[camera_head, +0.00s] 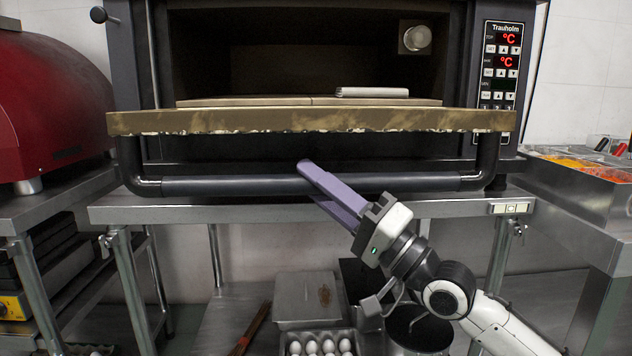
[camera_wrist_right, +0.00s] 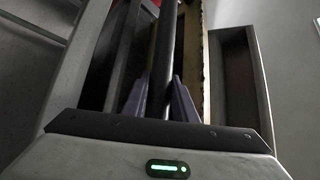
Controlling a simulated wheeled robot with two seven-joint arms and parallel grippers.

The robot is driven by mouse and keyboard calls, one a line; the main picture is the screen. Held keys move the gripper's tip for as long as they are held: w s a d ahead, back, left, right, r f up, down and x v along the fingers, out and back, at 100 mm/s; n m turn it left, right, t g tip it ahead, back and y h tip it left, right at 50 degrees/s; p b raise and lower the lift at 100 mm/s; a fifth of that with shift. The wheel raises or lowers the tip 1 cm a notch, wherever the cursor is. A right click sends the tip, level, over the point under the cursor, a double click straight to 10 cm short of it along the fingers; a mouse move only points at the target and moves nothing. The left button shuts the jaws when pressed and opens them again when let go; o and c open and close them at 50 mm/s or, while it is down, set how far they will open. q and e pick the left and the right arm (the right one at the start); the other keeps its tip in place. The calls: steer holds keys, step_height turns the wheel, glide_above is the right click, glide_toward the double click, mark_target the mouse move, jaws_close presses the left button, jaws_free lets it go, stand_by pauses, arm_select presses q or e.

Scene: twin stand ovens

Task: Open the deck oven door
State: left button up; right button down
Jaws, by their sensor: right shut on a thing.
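The deck oven (camera_head: 460,60) stands ahead on a steel stand, its dark chamber visible. Its door (camera_head: 200,121) is folded down toward me and shows as a wide, mottled tan slab below the opening. The dark bar handle (camera_head: 230,187) runs across beneath the door's near side. My right gripper (camera_head: 318,186) reaches in from the lower right and is shut on the handle, right of its middle. In the right wrist view, the purple fingers (camera_wrist_right: 160,100) lie on either side of the dark bar (camera_wrist_right: 166,50). My left gripper is not in view.
A pale flat item (camera_head: 372,92) lies on the oven deck. A red oven (camera_head: 50,100) stands at left, and a counter with food trays (camera_head: 585,172) at right. Eggs (camera_head: 318,346) and a metal box (camera_head: 308,298) sit on the shelf below.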

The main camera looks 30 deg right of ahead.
steer(key=shift+f, duration=0.15)
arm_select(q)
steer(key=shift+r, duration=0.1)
arm_select(e)
steer(key=c, duration=1.5)
jaws_free()
steer(key=shift+o, duration=0.2)
steer(key=shift+d, duration=0.1)
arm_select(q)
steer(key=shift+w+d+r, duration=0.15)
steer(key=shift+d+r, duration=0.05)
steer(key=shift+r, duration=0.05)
arm_select(e)
steer(key=v, duration=1)
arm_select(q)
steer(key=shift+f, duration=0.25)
